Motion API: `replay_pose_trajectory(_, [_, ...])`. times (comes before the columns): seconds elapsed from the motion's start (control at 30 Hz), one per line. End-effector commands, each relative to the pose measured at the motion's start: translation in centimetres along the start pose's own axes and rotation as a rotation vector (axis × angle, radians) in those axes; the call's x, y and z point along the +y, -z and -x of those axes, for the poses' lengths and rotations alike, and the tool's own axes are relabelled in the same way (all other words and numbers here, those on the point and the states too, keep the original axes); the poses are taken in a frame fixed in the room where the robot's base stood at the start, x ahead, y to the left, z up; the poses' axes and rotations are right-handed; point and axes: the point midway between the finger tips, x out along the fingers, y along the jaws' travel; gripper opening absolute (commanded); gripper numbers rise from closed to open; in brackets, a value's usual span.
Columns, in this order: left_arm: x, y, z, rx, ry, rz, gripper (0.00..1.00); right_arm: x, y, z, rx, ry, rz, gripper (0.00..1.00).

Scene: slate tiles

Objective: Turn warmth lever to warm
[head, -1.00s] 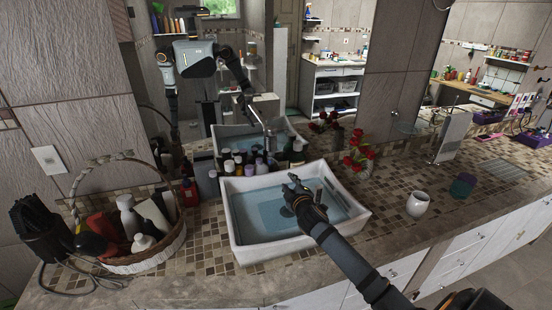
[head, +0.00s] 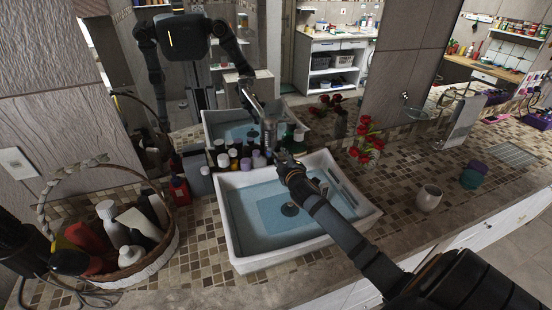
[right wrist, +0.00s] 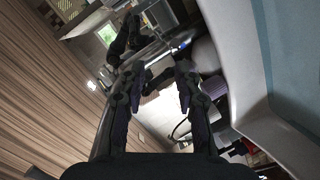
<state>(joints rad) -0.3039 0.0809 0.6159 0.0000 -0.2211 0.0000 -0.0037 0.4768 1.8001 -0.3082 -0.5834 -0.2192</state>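The sink's grey metal faucet (head: 269,132) stands behind the white basin (head: 233,240), close to the mirror. My right gripper (head: 283,160) reaches over the basin to its back rim, just in front of the faucet, and hides its lower part. In the right wrist view the two fingers of the right gripper (right wrist: 160,72) are apart. A shiny metal bar with a blue mark (right wrist: 184,45), apparently part of the faucet, lies just past the fingertips. I cannot make out the lever's exact position or whether a finger touches it.
Several bottles (head: 236,158) crowd the counter behind the basin, left of the gripper. A wicker basket (head: 160,255) of bottles stands at the left. Red flowers (head: 367,140) and a cup (head: 428,198) are at the right. The mirror reflects my body and arm.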

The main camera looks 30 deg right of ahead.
Motion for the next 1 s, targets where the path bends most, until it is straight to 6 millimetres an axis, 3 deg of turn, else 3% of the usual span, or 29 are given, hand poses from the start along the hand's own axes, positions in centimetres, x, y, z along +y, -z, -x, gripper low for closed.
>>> replay_pose_trajectory(0.03, [0.2, -0.1, -1.2, 0.0, -0.001, 0.0, 0.4, -1.0, -0.7, -0.3, 0.0, 0.0, 0.0, 0.33])
replay_pose_trajectory(0.2, [0.3, -0.1, -2.5, 0.002, -0.001, 0.001, 0.4, -2.1, -1.3, -0.5, 0.0, 0.0, 0.0, 0.33])
replay_pose_trajectory(0.43, [0.4, 0.6, -2.0, 0.012, -0.002, 0.001, 0.4, -1.8, -1.1, -1.2, -0.002, -0.001, -0.001, 0.33])
replay_pose_trajectory(0.8, [0.3, 0.7, -0.9, 0.012, -0.002, 0.001, 0.4, -1.8, -1.1, -7.0, -0.001, 0.0, -0.002, 0.33])
replay_pose_trajectory(1.0, [0.2, 0.6, -0.8, 0.011, -0.002, 0.001, 0.4, -1.9, -1.2, -8.0, 0.0, 0.0, 0.0, 0.33])
